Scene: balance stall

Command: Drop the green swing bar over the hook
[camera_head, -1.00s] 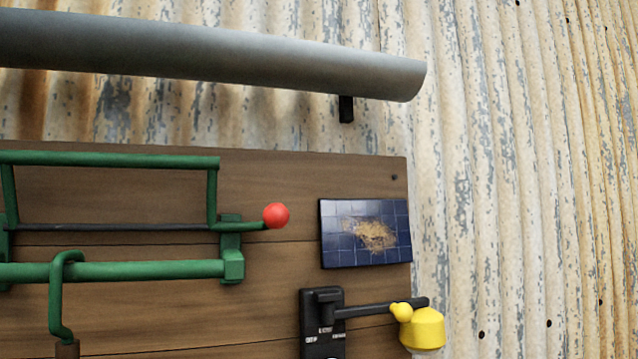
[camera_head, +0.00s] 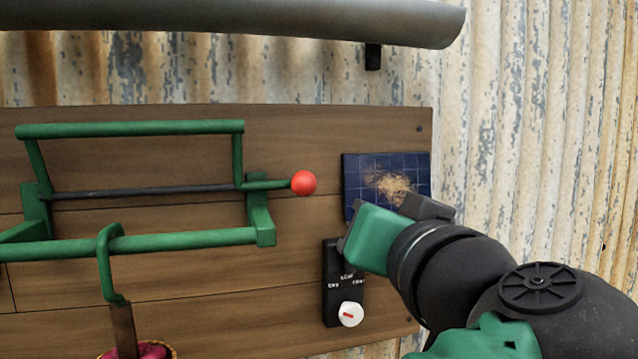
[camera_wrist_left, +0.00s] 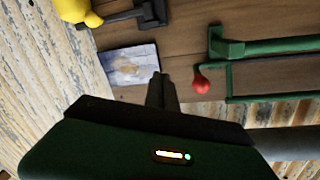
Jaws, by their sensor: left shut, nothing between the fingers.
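The green swing bar (camera_head: 130,129) stands raised on the wooden board, with a red ball (camera_head: 304,183) at its right end. Below it, a green hook (camera_head: 105,265) sits over a lower green rail (camera_head: 190,239). The swing bar is above the hook, apart from it.
The blue tiled panel (camera_head: 365,173) is partly covered by the hand. A black plate with a white knob (camera_head: 350,314) is below it. A yellow object (camera_wrist_left: 73,10) shows in the wrist view. A strap (camera_head: 123,330) and a basket hang from the hook. A grey pipe (camera_head: 230,16) runs above.

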